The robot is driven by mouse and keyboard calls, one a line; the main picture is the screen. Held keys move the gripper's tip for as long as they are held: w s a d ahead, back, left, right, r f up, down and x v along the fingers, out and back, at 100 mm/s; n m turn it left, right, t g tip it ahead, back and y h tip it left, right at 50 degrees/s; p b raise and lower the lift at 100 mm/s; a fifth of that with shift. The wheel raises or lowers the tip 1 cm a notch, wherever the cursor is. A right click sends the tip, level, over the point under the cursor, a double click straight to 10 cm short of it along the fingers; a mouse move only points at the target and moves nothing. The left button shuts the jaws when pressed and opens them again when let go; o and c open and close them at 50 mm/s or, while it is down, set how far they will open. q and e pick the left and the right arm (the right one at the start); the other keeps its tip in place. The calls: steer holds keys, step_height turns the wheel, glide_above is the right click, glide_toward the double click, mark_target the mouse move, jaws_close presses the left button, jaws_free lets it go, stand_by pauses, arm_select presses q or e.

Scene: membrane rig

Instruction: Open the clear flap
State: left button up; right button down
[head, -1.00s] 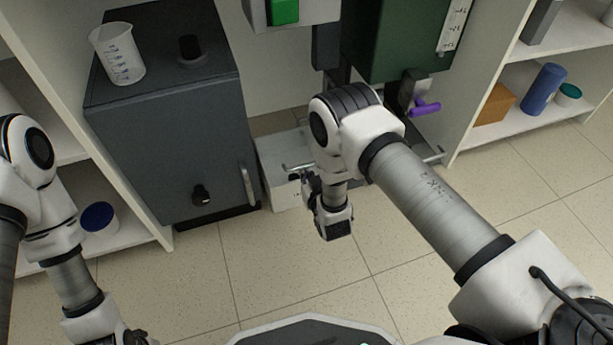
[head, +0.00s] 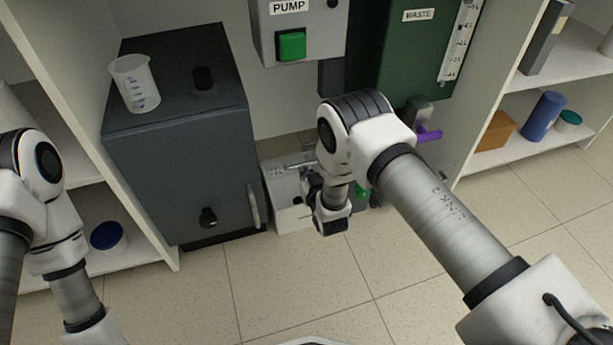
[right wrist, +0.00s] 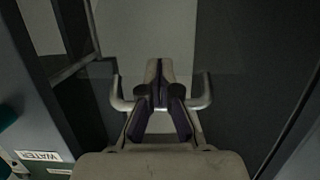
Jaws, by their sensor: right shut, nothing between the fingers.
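In the right wrist view my right gripper (right wrist: 160,92) is shut and empty. Its fingertips overlap the middle of a grey bar handle (right wrist: 205,96), whose bent ends show on both sides; I cannot tell whether they touch. A faint see-through panel, apparently the clear flap (right wrist: 222,88), lies around the handle; its edges are hard to make out. In the head view my right gripper (head: 313,183) is at the front of a low white box (head: 284,205), near a metal bar (head: 297,164). My arm hides part of the box. My left gripper is below the picture's edge.
A dark cabinet (head: 172,175) with a beaker (head: 135,84) on top stands left of the box. Above hang a pump unit (head: 325,18) with a green button and a green waste tank (head: 408,55) with a purple lever (head: 428,135). Shelves flank both sides. The front floor is clear.

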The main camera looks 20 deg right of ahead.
mark_target(301, 161)
steer(key=shift+w+r+p, duration=0.35)
steer(key=shift+w+r, duration=0.5)
steer(key=shift+w, duration=0.45)
steer(key=shift+w+r, duration=0.15)
steer(key=shift+w, duration=0.2)
steer(key=shift+w+a+r+p, duration=0.1)
steer(key=shift+w+r+p, duration=0.5)
steer(key=shift+r, duration=0.4)
steer(key=w+r+b, duration=0.3)
steer(key=w+r, duration=0.1)
steer(key=w, duration=0.5)
steer(key=shift+w+a+b, duration=0.15)
steer(key=shift+w+b, duration=0.1)
steer(key=shift+b, duration=0.1)
